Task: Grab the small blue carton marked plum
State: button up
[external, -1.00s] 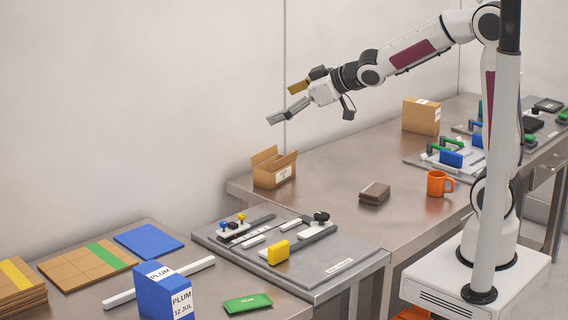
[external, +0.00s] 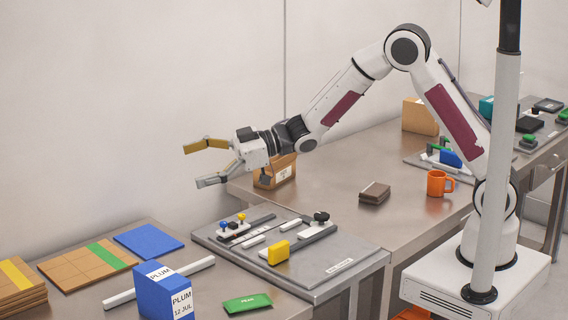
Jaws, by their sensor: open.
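The small blue carton (external: 163,293) stands upright on the left table near the front. White labels on its top and side read PLUM, and the side one also reads 12 JUL. My gripper (external: 190,164) is open and empty, in the air above and behind the carton, a little to its right. Its fingers point left, one yellowish and one grey, well apart from the carton.
A green packet (external: 247,303) lies right of the carton. A white bar (external: 190,271) lies just behind it. A fixture plate (external: 345,262) with a yellow block (external: 278,253) is to the right. Flat blue (external: 148,241) and brown sheets (external: 72,270) lie behind left.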

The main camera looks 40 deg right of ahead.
jog(key=s+a+f+n+g+y, duration=0.4)
jog(key=s+a+f+g, duration=0.3)
jog(key=s+a, duration=0.4)
jog(key=shift+s+f+g, duration=0.3)
jog(key=shift+s+f, duration=0.1)
jog(key=shift+f, duration=0.45)
jog(key=shift+a, duration=0.1)
send_near(166, 276)
jog(key=shift+a, duration=1.85)
jog(key=shift+w+a+f, duration=0.3)
jog(key=shift+a+f, duration=0.1)
jog(key=shift+a, duration=0.25)
jog(key=shift+a, duration=0.1)
jog(key=shift+a, duration=3)
